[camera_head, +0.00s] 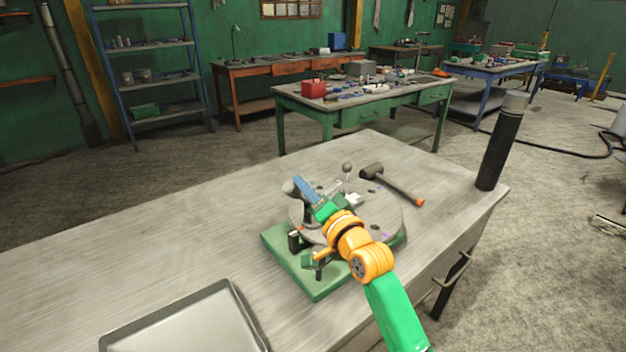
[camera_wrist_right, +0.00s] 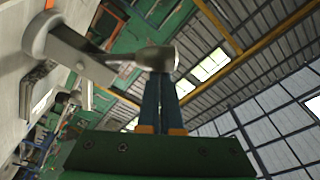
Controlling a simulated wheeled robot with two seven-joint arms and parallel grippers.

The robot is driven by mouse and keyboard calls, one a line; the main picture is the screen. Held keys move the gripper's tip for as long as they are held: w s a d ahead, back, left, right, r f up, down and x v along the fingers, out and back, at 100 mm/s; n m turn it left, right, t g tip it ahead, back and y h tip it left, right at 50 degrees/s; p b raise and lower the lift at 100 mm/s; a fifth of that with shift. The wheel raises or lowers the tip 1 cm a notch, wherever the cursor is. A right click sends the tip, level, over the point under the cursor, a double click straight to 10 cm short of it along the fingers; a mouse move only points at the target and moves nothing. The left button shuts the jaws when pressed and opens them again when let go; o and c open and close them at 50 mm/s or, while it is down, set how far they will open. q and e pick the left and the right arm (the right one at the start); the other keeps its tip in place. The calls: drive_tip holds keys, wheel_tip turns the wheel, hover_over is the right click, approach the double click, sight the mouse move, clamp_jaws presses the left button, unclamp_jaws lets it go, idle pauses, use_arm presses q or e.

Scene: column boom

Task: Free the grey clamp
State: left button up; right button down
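A grey post with a thick round head (camera_head: 291,187) stands on the left side of a round grey plate (camera_head: 380,212). It is likely the grey clamp. In the right wrist view its round head (camera_wrist_right: 48,32) carries a grey arm (camera_wrist_right: 85,60) ending in a rounded metal knob (camera_wrist_right: 155,59). My right gripper (camera_head: 299,183) is beside the head. In the wrist view its blue fingers (camera_wrist_right: 160,76) are close together, their tips at the knob's lower edge. The tips are partly hidden, and I see nothing clearly held. My left gripper is not in view.
The plate sits on a green base (camera_head: 317,290). A small ball-topped lever (camera_head: 347,168) stands behind it. A hammer (camera_head: 395,183) lies at the back right, a dark cylinder (camera_head: 499,150) stands at the bench's right corner, and a metal tray (camera_head: 190,325) lies front left. The bench's left side is clear.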

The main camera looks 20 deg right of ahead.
drive_tip(key=n, duration=0.1)
drive_tip(key=a+f+n, duration=0.1)
drive_tip(key=a+n, duration=0.1)
drive_tip(key=shift+s+f+y, duration=0.15)
drive_tip(key=shift+s+y, duration=0.15)
drive_tip(key=shift+y, duration=0.1)
drive_tip(key=shift+s+a+f+n+b, duration=0.15)
drive_tip(key=shift+a+f+n+b, duration=0.2)
drive_tip(key=shift+n, duration=0.75)
drive_tip(key=shift+a+f, duration=0.1)
